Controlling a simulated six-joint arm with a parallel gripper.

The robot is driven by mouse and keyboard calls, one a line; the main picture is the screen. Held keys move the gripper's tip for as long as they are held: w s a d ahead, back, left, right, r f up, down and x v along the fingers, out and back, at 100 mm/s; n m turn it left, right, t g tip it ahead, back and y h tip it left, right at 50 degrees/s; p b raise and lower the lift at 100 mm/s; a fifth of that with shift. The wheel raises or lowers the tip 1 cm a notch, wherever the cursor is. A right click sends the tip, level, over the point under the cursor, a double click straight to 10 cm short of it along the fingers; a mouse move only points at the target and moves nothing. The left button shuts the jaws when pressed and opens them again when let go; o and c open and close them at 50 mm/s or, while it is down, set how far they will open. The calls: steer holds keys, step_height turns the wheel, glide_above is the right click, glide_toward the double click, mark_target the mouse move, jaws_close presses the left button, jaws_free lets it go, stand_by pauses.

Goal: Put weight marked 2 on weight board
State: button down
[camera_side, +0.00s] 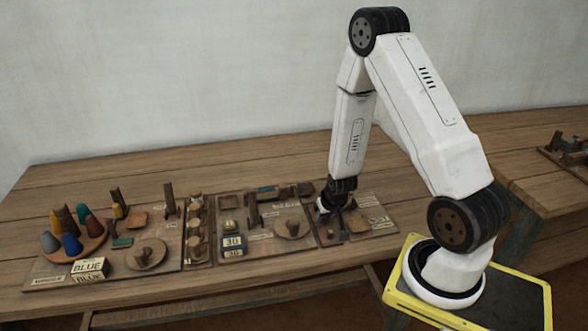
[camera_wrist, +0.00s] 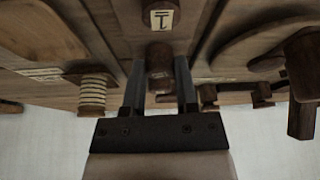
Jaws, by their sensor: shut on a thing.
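My gripper (camera_wrist: 159,72) has its two dark fingers on either side of a small brown wooden weight (camera_wrist: 160,57) and is shut on it. No number shows on this weight, so I cannot tell its marking. A block with a pale label, seemingly marked 1 (camera_wrist: 161,18), lies just beyond it in the wrist view. In the side view my gripper (camera_side: 335,232) is low over the right-hand boards; the held weight is too small and hidden to make out there. I cannot tell for certain which panel is the weight board.
A ribbed spool (camera_wrist: 92,95) is left of the fingers in the wrist view. A round wooden disc (camera_side: 293,228) and cards marked 30 (camera_side: 232,241) are left of my gripper. The table's back strip is clear.

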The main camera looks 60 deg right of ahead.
steer(key=shift+f, duration=0.1)
steer(key=shift+c, duration=1.9)
jaws_free()
steer(key=v, duration=1.2)
